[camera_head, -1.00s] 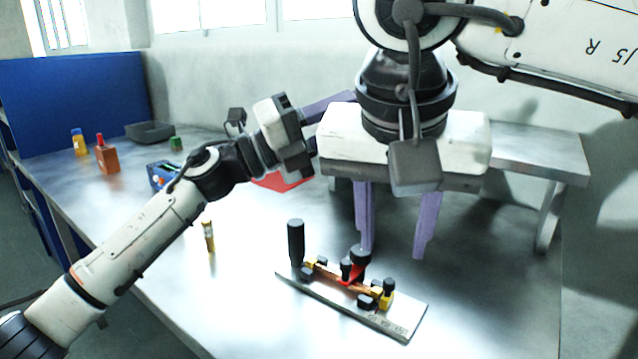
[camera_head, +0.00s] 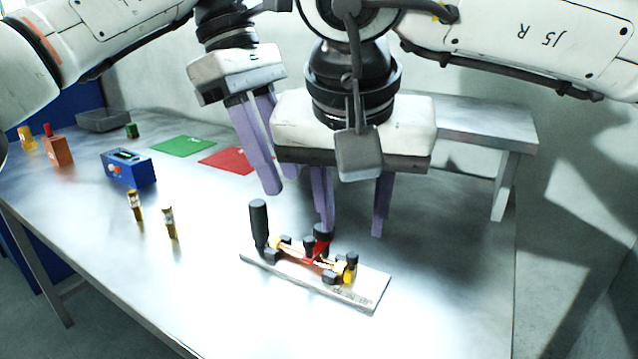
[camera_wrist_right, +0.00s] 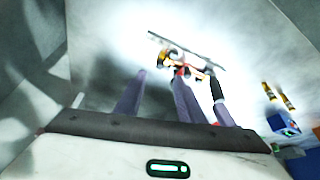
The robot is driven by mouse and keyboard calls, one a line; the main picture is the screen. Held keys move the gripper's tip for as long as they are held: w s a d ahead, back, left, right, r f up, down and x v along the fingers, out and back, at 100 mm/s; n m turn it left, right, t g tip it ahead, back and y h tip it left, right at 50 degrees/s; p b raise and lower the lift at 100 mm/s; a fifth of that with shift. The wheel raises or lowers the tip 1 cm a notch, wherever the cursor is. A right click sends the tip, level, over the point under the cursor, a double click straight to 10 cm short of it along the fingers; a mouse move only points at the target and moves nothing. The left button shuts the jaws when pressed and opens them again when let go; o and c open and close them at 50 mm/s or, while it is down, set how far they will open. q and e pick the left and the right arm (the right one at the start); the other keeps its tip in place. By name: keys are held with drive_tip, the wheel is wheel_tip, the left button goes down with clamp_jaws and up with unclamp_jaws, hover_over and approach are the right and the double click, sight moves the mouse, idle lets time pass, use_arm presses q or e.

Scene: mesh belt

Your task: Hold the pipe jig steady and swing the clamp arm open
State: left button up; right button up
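The pipe jig (camera_head: 357,296) is a pale flat plate on the metal table, with a black upright handle (camera_head: 259,224) at its left end and a copper-coloured pipe along it between black and yellow clamp parts. The red clamp arm (camera_head: 311,261) with a black knob sits at the middle of the pipe. My right gripper (camera_head: 352,232) is open, its purple fingers apart behind the jig; its fingers also show in the right wrist view, with the jig beyond. My left gripper (camera_head: 279,187) hangs above and behind the handle, its fingers close together in this view; nothing shows between them.
Two small brass pieces (camera_head: 136,207) stand left of the jig. Further left are a blue box (camera_head: 128,169), an orange block (camera_head: 57,151), a yellow bottle and a dark tray (camera_head: 103,119). Green (camera_head: 183,146) and red (camera_head: 228,161) mats lie behind. The table right of the jig is clear.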

sight(352, 256)
drive_tip(key=x, duration=0.9)
clamp_jaws()
drive_tip(key=shift+c, duration=0.4)
unclamp_jaws()
drive_tip(key=shift+r, duration=0.1)
drive_tip(key=shift+c, duration=0.5)
clamp_jaws()
